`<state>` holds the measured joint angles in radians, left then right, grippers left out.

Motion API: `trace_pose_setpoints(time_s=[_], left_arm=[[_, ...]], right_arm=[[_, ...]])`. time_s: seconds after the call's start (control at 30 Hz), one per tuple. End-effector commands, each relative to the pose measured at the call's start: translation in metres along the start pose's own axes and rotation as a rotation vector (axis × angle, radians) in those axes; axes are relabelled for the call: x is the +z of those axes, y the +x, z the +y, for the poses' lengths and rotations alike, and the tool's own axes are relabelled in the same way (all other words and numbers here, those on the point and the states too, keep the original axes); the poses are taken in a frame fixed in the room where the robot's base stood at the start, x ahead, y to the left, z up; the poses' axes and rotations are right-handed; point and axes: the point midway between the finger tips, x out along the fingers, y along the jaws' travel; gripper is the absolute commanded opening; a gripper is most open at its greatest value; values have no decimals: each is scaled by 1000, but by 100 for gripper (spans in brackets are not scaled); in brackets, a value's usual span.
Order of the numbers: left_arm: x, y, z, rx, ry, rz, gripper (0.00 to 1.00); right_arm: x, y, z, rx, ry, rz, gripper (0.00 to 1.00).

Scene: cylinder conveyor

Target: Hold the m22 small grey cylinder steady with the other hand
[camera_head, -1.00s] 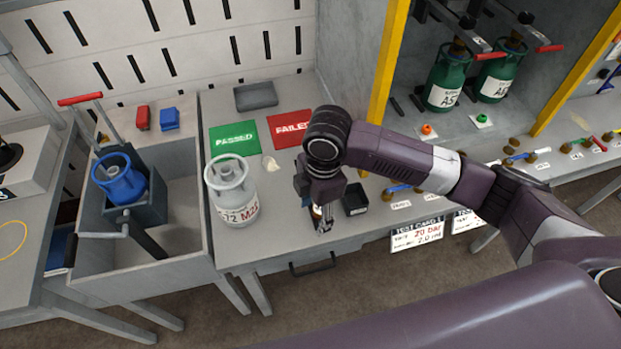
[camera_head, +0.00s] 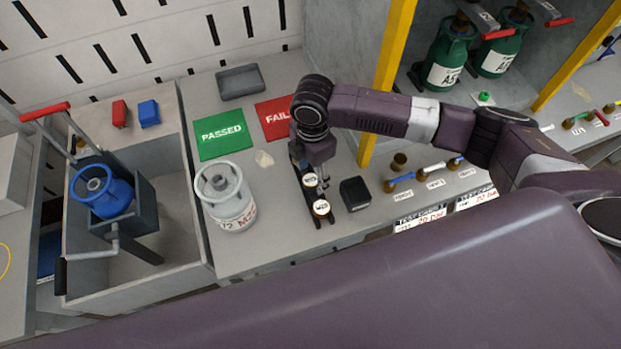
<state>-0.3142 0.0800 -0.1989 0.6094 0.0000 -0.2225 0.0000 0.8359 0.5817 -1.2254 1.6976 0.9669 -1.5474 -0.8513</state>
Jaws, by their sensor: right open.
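The small grey cylinder (camera_head: 226,200) stands upright on the grey bench, left of centre, with a collar and valve on top and red and dark lettering on its side. My right gripper (camera_head: 304,165) points down over the bench to the right of the cylinder, clearly apart from it. It is open and nothing shows held in it; its fingertips are partly hidden by its own body. Just below it stand round gauge-like pieces (camera_head: 321,208) in a dark holder. My left gripper is not in view.
A green PASSED mat (camera_head: 223,133) and a red FAILED mat (camera_head: 273,118) lie behind. A small black box (camera_head: 355,193) is right of the holder. A blue cylinder (camera_head: 110,198) sits clamped in the tub (camera_head: 190,235) at left. A yellow post (camera_head: 391,50) rises behind my right arm.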

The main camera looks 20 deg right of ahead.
Motion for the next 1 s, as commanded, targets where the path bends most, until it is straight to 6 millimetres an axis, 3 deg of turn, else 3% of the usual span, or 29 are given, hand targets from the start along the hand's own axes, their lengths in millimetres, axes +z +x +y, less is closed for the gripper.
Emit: trace_pose_setpoints(time_s=[0.2, 0.43, 0.83, 1.0], left_arm=[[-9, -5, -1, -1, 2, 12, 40], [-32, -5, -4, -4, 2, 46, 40], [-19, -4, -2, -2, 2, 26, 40], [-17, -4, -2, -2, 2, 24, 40]], right_arm=[[0, 22, 0, 0, 0, -1, 52], [0, 23, 0, 1, -1, -1, 51], [0, 23, 0, 1, -1, -1, 7], [0, 22, 0, 2, -1, 0, 4]])
